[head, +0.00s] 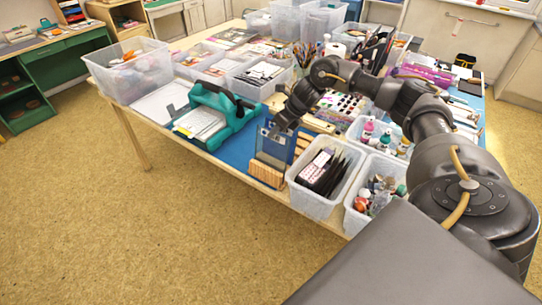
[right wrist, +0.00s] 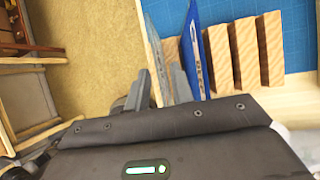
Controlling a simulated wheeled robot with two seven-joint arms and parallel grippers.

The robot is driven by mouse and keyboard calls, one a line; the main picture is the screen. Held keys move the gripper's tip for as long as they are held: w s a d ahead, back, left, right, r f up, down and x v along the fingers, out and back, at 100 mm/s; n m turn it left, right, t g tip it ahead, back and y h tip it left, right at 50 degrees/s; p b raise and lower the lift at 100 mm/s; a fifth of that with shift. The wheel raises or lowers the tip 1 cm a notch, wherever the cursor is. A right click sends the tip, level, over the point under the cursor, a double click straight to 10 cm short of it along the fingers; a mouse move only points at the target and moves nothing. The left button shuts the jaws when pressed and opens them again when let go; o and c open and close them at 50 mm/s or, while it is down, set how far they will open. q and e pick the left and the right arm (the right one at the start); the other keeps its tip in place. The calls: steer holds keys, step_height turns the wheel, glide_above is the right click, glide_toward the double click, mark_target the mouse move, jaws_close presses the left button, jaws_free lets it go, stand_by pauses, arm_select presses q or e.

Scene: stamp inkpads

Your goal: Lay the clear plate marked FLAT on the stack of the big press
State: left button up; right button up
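The big teal press (head: 238,112) stands near the table's front edge, with a pale flat stack (head: 200,123) on its left side. Right of it a wooden slotted rack (head: 266,173) holds upright plates. A clear plate (right wrist: 155,38) and a blue plate with white lettering (right wrist: 194,45) show side by side in the right wrist view; I cannot read FLAT on the clear one. My right gripper (right wrist: 160,88) is at the rack, its fingers apart on either side of the clear plate; contact is not clear. It shows in the head view (head: 280,132). My left gripper is not in view.
Clear bins with black sleeves (head: 327,172) and small bottles (head: 378,190) stand right of the rack. A bin of card (head: 262,75) stands behind the press, and another bin (head: 127,68) at the table's left corner. Open floor lies in front.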

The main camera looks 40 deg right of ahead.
steer(key=shift+c, duration=0.3)
jaws_close()
steer(key=shift+r, duration=0.15)
step_height(320, 180, up, 7)
steer(key=d+p, duration=0.1)
steer(key=p, duration=0.4)
steer(key=shift+w+d, duration=0.15)
